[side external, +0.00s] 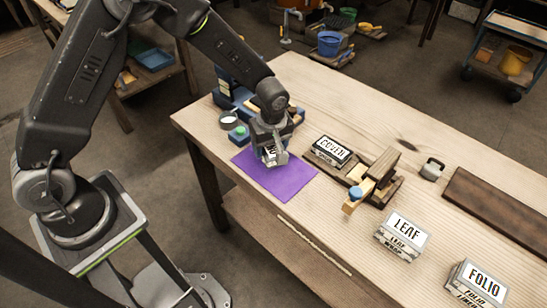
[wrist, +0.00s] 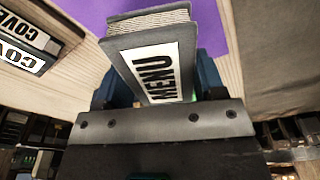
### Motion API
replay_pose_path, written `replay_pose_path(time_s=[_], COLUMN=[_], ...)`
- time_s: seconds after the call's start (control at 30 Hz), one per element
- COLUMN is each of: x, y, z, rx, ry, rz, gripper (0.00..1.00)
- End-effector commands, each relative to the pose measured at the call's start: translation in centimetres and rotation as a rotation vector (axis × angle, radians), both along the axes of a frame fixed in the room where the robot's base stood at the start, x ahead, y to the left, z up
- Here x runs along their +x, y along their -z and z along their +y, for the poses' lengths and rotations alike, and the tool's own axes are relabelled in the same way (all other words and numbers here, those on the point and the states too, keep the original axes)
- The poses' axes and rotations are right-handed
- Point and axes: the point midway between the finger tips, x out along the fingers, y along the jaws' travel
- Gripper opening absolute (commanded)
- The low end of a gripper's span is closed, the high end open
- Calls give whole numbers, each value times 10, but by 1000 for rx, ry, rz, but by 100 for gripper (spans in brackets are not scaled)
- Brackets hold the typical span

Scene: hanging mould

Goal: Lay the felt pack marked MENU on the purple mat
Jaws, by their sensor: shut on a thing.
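The pack marked MENU (wrist: 152,68) is grey with a white label and shows large in the wrist view. My gripper (side external: 270,158) is shut on it, over the purple mat (side external: 290,186) in the side view. The mat also shows behind the pack in the wrist view (wrist: 212,18). In the side view the pack is mostly hidden by my gripper. I cannot tell whether its underside touches the mat.
The COVER pack (side external: 333,149) lies just right of the mat, beside a wooden fixture (side external: 376,180). LEAF (side external: 402,235) and FOLIO (side external: 478,285) packs stand further right. A green-topped item (side external: 239,132) and a round dish (side external: 229,118) sit at the mat's far left.

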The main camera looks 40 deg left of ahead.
Motion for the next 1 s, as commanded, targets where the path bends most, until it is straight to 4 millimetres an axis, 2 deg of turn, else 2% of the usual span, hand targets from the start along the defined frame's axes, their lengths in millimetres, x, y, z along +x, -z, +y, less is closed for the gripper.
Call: replay_pose_path(time_s=[0.1,0.23,0.5,0.87,0.9,1.0], x=[3,3,3,3,3,3], y=[5,13,46,49,49,49], z=[-9,-10,-10,-9,-9,-9], rx=[0,0,-1,-1,-1,-1], ry=[1,-1,0,0,0,0], rz=[0,1,2,0,0,0], gripper=[37,37,37,37,66,76])
